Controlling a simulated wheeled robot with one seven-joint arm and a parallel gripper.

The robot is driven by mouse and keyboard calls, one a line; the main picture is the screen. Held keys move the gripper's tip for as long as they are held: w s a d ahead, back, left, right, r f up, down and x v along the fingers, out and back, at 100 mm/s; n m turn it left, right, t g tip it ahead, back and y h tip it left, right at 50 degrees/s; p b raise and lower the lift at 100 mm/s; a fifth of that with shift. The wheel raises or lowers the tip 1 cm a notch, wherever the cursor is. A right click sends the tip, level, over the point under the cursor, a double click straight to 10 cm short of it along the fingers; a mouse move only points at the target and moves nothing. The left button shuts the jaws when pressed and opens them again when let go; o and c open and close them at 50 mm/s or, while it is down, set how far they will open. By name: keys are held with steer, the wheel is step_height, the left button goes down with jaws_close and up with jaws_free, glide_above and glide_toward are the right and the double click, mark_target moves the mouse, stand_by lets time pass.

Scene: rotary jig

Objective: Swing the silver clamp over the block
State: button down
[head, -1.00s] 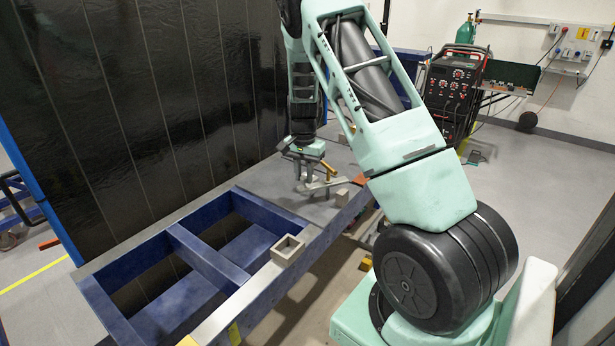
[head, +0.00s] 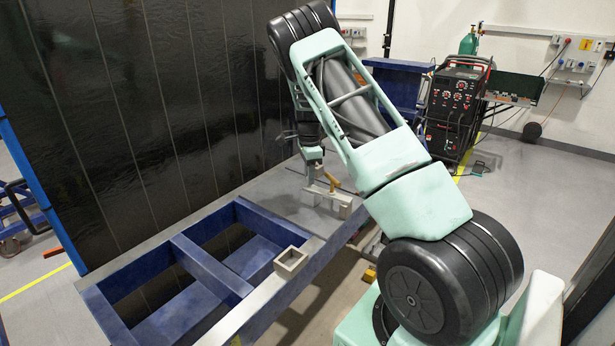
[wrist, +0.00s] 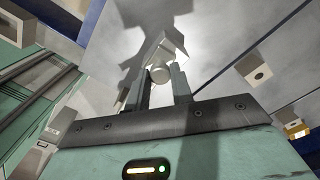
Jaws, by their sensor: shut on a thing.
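The silver clamp (head: 327,193) stands on the grey top of the blue frame in the head view. Its bar points right, and its right end meets or overlaps the small grey block (head: 345,208) in the picture; I cannot tell whether it touches. My gripper (head: 314,180) is at the clamp's left end, below my wrist. In the wrist view the two fingers (wrist: 163,82) are shut on a pale rounded part of the clamp (wrist: 160,73). The clamp's far end is bright and partly hidden behind this part.
A square hollow tube piece (head: 291,262) sits on the frame's near rail. The blue frame (head: 205,268) has open bays at left. A dark curtain (head: 130,110) stands behind. A welding machine (head: 455,105) is at back right.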

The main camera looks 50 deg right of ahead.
steer(key=shift+w+d+r+m, duration=0.1)
steer(key=shift+d+m, duration=0.45)
steer(key=shift+m, duration=0.15)
steer(key=c, duration=1.2)
jaws_free()
steer(key=shift+c, duration=0.2)
step_height(320, 180, up, 17)
steer(key=b, duration=0.5)
steer(key=shift+r, duration=0.2)
